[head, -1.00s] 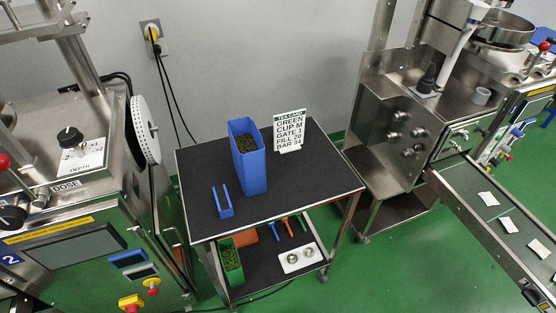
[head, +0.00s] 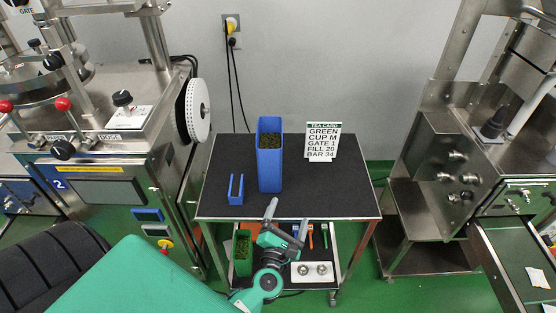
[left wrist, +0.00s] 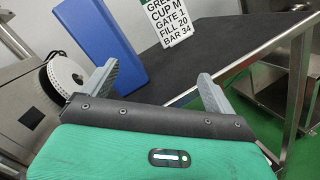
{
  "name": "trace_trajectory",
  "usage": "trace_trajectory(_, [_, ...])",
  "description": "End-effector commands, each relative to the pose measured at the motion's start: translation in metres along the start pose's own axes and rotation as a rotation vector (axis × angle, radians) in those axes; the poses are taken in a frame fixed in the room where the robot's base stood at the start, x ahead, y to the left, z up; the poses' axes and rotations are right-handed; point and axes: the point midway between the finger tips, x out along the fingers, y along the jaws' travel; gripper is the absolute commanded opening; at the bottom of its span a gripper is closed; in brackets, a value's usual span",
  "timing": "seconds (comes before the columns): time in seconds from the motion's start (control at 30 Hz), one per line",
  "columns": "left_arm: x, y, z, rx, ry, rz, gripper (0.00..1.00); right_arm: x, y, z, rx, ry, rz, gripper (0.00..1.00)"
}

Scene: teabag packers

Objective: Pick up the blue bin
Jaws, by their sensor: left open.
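The blue bin (head: 270,160) is a tall, narrow container standing upright on the black top of the cart (head: 330,188), with dark green leafy material inside. It also shows in the left wrist view (left wrist: 100,42), beyond the fingers and to the upper left. My left gripper (head: 270,208) is at the front edge of the cart top, in front of the bin and apart from it. In the left wrist view its two grey fingers (left wrist: 153,84) are spread wide with nothing between them. My right gripper is not in view.
A small blue holder (head: 236,193) stands left of the bin, and a tea card (head: 322,140) stands right of it. The lower shelf holds a green bin (head: 243,250) and a white tray (head: 312,272). Steel machines flank the cart. The right part of the cart top is clear.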

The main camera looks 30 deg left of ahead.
Motion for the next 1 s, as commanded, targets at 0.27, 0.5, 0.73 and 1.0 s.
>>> trace_trajectory(0.27, [-0.001, 0.061, 0.008, -0.555, 0.132, 0.226, 0.91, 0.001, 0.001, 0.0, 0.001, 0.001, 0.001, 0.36])
trace_trajectory(0.5, [0.015, 0.074, 0.005, -0.653, 0.156, 0.264, 0.91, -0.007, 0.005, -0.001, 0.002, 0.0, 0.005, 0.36])
trace_trajectory(0.73, [0.058, 0.084, -0.005, -0.649, 0.156, 0.263, 0.91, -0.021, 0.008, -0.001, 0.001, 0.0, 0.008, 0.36])
trace_trajectory(1.0, [0.081, 0.086, -0.013, -0.649, 0.158, 0.261, 0.91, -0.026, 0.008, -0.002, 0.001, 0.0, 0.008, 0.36])
